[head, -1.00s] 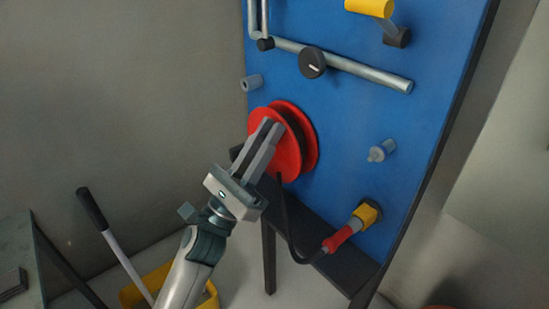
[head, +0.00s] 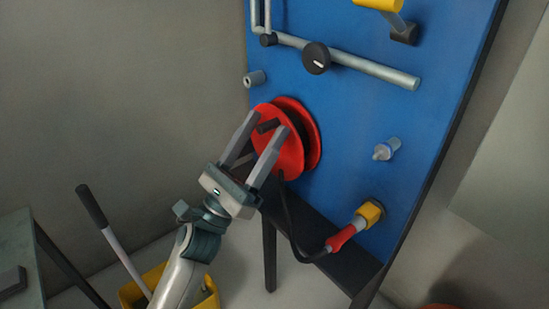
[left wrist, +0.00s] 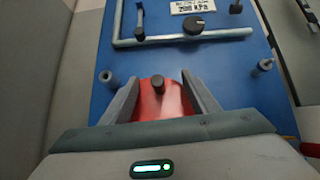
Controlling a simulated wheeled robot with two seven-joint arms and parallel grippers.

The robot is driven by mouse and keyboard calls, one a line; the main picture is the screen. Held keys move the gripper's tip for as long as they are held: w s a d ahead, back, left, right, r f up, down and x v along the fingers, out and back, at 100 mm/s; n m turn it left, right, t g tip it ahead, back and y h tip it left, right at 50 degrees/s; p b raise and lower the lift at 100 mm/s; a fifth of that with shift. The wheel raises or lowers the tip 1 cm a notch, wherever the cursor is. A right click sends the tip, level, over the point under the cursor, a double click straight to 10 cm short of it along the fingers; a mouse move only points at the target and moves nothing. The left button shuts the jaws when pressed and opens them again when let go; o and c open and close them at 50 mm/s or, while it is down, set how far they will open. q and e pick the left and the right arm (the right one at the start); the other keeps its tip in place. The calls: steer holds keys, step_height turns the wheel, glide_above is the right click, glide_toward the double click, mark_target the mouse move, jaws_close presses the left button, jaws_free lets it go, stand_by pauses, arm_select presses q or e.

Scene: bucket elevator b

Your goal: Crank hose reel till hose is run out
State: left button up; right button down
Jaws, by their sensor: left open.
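The red hose reel (head: 293,155) is mounted on the blue panel, and it also shows in the left wrist view (left wrist: 163,101). Its dark crank knob (head: 268,126) sticks out from the front disc and lies between my fingers; in the left wrist view the knob (left wrist: 157,82) is near the middle. My left gripper (head: 266,121) is open around the knob, its fingers apart from it. The black hose (head: 288,215) hangs from the reel and runs to a red nozzle (head: 341,238) at a yellow fitting (head: 370,212). My right gripper is not in view.
A grey pipe (head: 365,69) with a black dial (head: 316,58) crosses the panel above the reel. A pale peg (head: 386,149) juts out at right. A yellow bucket (head: 206,295) with a black-handled rod (head: 91,205) stands on the floor, beside a grey table (head: 18,255).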

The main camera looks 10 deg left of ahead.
arm_select(q)
steer(key=b+v, duration=0.3)
steer(key=v, duration=0.3)
steer(key=shift+s+a, duration=0.1)
stand_by(0.5)
